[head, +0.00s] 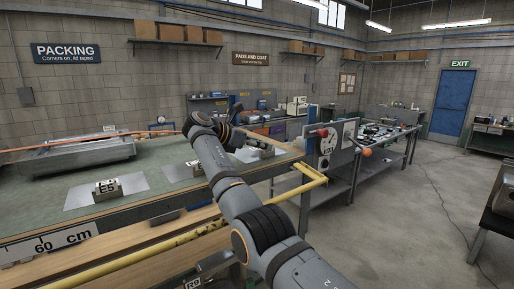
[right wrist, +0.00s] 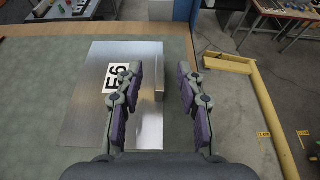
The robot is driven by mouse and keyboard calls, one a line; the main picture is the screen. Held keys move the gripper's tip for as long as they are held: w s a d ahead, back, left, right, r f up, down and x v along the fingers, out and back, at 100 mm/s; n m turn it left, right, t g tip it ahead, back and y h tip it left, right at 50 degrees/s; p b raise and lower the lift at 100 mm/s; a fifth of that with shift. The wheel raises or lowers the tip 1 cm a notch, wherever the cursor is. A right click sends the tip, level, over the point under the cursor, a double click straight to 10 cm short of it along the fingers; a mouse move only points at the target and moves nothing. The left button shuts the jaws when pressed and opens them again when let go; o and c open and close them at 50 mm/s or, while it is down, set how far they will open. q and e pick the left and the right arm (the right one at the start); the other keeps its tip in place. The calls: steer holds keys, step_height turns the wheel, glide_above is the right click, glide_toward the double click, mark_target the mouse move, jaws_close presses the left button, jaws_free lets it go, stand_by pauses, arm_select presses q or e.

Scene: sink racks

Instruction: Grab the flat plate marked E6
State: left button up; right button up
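The flat plate marked E6 (right wrist: 85,110) is a thin silver sheet lying on the green bench top in the right wrist view. Its white E6 label (right wrist: 115,79) reads sideways, partly behind a finger. A narrow brownish upright block (right wrist: 159,80) stands at the plate's right side. My right gripper (right wrist: 159,70) is open over the plate's right edge, with one finger on each side of the block and a gap to the right finger. Contact at the left finger is unclear. In the head view my arm hides much of the gripper. My left gripper is not in view.
Another plate, marked E5 (head: 75,198), lies on the bench to the left in the head view. A yellow rail (head: 315,177) runs along the bench's front and right end. A metal tray (head: 80,157) stands at the back left.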

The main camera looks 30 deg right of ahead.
steer(key=shift+d+f, duration=0.1)
steer(key=shift+d, duration=0.25)
steer(key=shift+d+f, duration=0.15)
steer(key=shift+d, duration=0.1)
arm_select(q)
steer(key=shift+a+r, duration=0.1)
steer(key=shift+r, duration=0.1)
arm_select(e)
jaws_close()
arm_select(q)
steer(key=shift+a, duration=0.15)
arm_select(e)
steer(key=shift+w, duration=0.1)
